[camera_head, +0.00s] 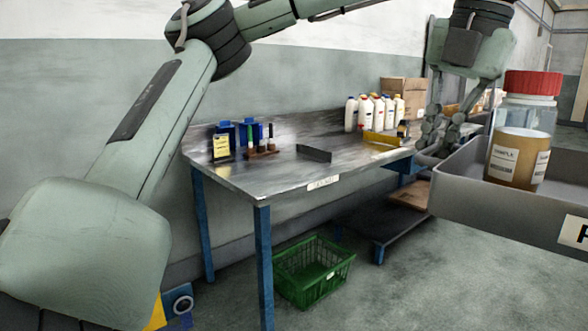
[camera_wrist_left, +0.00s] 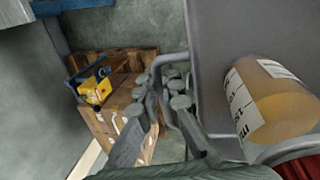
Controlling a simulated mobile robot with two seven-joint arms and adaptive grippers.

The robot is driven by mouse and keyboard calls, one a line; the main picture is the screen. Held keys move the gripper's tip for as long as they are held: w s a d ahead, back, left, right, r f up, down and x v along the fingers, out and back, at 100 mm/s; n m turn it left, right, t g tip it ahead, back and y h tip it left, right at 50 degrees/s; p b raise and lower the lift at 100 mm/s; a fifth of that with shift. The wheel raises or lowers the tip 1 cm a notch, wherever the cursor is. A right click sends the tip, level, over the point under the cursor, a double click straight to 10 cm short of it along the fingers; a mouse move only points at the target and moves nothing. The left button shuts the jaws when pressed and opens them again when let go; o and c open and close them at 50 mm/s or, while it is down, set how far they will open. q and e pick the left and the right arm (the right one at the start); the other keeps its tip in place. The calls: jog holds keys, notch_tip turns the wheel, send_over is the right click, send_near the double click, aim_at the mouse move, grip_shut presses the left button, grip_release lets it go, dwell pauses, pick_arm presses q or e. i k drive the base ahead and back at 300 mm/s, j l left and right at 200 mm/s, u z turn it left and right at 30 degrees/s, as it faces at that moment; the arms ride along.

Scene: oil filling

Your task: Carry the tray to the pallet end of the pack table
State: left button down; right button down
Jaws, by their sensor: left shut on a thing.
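The grey tray (camera_head: 500,213) is at the right of the head view, cut off by its edge. It carries a jar (camera_head: 518,145) with a red lid, amber contents and a white label. My left gripper (camera_head: 438,142) is shut on the tray's handle at its left end. In the left wrist view the fingers (camera_wrist_left: 165,100) close around the bent handle, with the tray (camera_wrist_left: 225,35) and jar (camera_wrist_left: 262,105) at the right. The pack table (camera_head: 290,174), a metal-topped bench with blue legs, stands beyond and left of the tray. My right gripper is not in view.
White bottles (camera_head: 372,112) stand at the table's far right, near a yellow item (camera_head: 385,138). Small bottles and a rack (camera_head: 262,150) stand at the left. The table's middle front is bare. A green basket (camera_head: 310,270) is on the floor.

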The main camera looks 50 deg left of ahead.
aim_at(272, 172)
jog(key=i, duration=0.85)
jog(key=i+l+u, duration=0.1)
jog(key=i+u, duration=0.25)
jog(key=i, duration=0.45)
jog(key=i+u, duration=0.5)
jog(key=u, duration=0.2)
jog(key=i+u, duration=0.2)
jog(key=u, duration=0.25)
jog(key=i+u, duration=0.15)
jog(key=u, duration=0.25)
jog(key=i+u, duration=0.25)
jog(key=u, duration=0.15)
jog(key=i+u, duration=0.2)
jog(key=u, duration=0.2)
jog(key=i+j+u, duration=0.1)
jog(key=i+u, duration=0.25)
jog(key=i, duration=0.35)
jog(key=z, duration=0.3)
jog(key=i, duration=0.05)
